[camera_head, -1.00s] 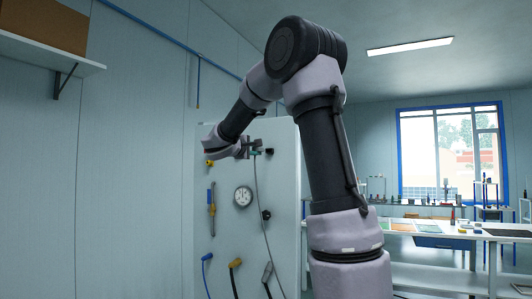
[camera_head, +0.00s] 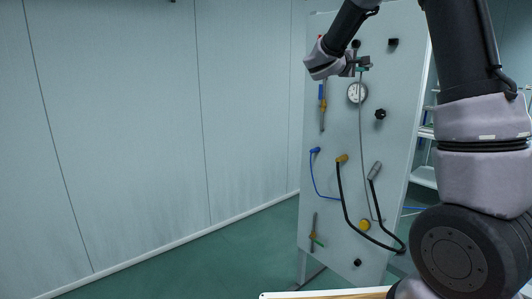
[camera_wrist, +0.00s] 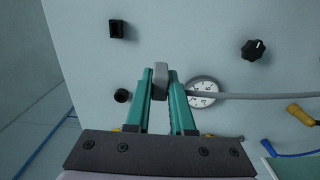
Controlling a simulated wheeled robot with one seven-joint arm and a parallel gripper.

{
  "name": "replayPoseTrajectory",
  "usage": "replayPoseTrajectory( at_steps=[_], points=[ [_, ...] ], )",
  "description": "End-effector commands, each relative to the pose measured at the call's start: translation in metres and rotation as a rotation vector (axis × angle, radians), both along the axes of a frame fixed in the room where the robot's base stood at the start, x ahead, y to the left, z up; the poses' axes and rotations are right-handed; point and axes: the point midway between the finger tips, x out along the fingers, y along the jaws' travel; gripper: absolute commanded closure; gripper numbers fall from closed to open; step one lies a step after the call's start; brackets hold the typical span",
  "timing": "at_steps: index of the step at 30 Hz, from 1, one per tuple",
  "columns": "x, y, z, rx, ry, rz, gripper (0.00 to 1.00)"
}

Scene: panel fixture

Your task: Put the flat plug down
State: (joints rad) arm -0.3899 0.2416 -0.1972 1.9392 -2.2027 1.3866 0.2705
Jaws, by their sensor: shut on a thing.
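My gripper (camera_wrist: 161,80) has teal fingers and is shut on a small grey plug (camera_wrist: 160,74), taken as the flat plug, in the wrist view. A grey cable (camera_wrist: 255,96) runs from near the fingers to the right, across the gauge. In the head view my gripper (camera_head: 362,67) is at the upper part of the panel (camera_head: 335,220), above the round gauge (camera_head: 357,92). The cable (camera_head: 362,130) hangs down from it along the panel. The plug itself is too small to make out there. I cannot tell whether it touches the panel.
The panel carries a black knob (camera_head: 380,114), a blue plug (camera_head: 315,150), a yellow plug (camera_head: 341,158) and a thick grey plug (camera_head: 375,170) with cables. A black square part (camera_wrist: 119,29) and a black round part (camera_wrist: 122,95) are near my fingers. Floor (camera_head: 240,260) left of the panel is clear.

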Motion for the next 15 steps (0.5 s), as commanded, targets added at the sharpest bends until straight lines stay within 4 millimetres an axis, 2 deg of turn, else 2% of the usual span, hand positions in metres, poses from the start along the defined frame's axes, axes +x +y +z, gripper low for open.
replayPoseTrajectory(
  at_steps=[1,7,11,15],
  points=[
    [0.007,0.01,-0.032,-0.006,0.014,0.0,1.0],
    [0.013,0.041,-0.144,-0.008,0.013,-0.011,1.0],
    [0.005,0.056,-0.214,-0.008,0.012,-0.015,1.0],
    [-0.013,0.068,-0.287,-0.008,0.012,-0.014,1.0]
  ],
)
